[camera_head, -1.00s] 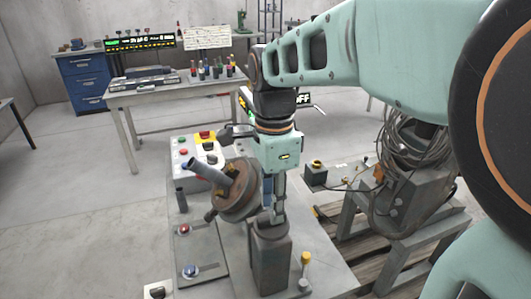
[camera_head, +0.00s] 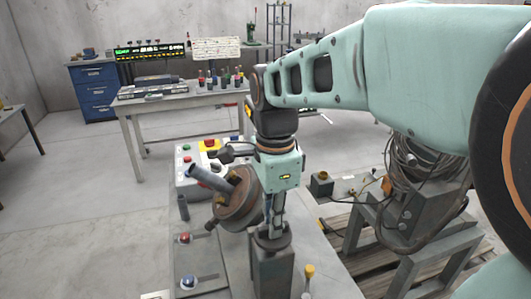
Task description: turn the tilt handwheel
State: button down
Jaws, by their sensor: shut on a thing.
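The positioner stands on a grey bench plate (camera_head: 325,275). Its round brown-grey disc (camera_head: 238,205) is tilted and carries a grey tube (camera_head: 208,179) that points up and left. To its right is a grey box-shaped post (camera_head: 272,272). A small dark round part on the post's top, seemingly the tilt handwheel (camera_head: 281,241), is partly hidden by my fingers. My gripper (camera_head: 275,228) points down from above and is shut on this part. The fingertips' exact contact is too small to see.
A control box (camera_head: 190,172) with coloured buttons stands behind the disc. Red (camera_head: 184,238) and blue (camera_head: 188,282) knobs lie left of the post, and a yellow-topped knob (camera_head: 309,271) is at its front right. A coiled cable (camera_head: 415,165) hangs over a stand at right.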

jog(key=shift+n, duration=0.3)
